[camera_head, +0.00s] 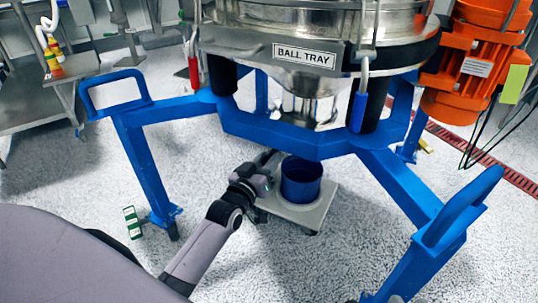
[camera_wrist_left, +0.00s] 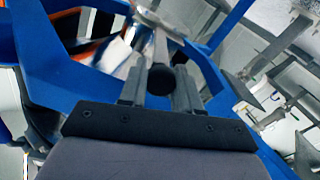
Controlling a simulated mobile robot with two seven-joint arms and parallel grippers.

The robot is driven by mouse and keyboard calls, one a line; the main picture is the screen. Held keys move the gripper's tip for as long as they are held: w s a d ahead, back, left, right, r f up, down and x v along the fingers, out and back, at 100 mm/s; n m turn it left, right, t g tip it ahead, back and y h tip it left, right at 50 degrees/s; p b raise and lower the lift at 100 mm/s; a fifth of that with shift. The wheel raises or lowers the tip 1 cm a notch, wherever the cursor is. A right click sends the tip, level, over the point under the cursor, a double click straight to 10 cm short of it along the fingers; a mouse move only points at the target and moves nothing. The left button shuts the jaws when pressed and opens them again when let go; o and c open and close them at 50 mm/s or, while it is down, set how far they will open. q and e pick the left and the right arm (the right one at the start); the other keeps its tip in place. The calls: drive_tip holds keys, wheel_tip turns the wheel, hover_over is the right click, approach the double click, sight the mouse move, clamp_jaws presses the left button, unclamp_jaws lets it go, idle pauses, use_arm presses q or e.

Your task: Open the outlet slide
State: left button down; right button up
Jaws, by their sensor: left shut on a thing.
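The sifter's steel outlet (camera_head: 302,98) hangs under its round body, partly hidden by the blue frame (camera_head: 280,138). My left gripper (camera_head: 268,160) is low beneath the frame, beside a blue bucket (camera_head: 301,186). In the left wrist view, a dark round-ended handle (camera_wrist_left: 160,78) lies between the two fingers of this gripper (camera_wrist_left: 160,92), which is shut on it. A metal rod runs from the handle to a pale metal part (camera_wrist_left: 162,22), which looks like the outlet slide. The head view does not show how far the slide stands out. My right gripper is not in view.
The bucket stands on a low grey wheeled dolly (camera_head: 318,212). Blue frame legs stand at the left (camera_head: 148,170) and right. An orange motor (camera_head: 465,60) is at the upper right. Steel tables (camera_head: 40,100) stand at the left. A green-and-white item (camera_head: 132,222) is on the floor.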

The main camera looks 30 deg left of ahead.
use_arm(q)
drive_tip(key=s+p, duration=0.1)
drive_tip(key=s, duration=0.1)
drive_tip(key=s+r+p, duration=0.1)
drive_tip(key=shift+s, duration=0.4)
drive_tip(key=s+p, duration=0.2)
drive_tip(key=s, duration=0.1)
drive_tip(key=s+p, duration=0.1)
drive_tip(key=s, duration=0.1)
drive_tip(key=shift+s+f, duration=0.15)
drive_tip(key=shift+f, duration=0.15)
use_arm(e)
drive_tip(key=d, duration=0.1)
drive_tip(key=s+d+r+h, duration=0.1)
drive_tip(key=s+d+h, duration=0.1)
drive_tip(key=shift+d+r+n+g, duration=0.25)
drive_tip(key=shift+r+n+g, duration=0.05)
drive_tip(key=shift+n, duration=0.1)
use_arm(q)
drive_tip(key=c, duration=0.8)
unclamp_jaws()
drive_tip(key=shift+s+d, duration=0.1)
drive_tip(key=shift+s, duration=0.05)
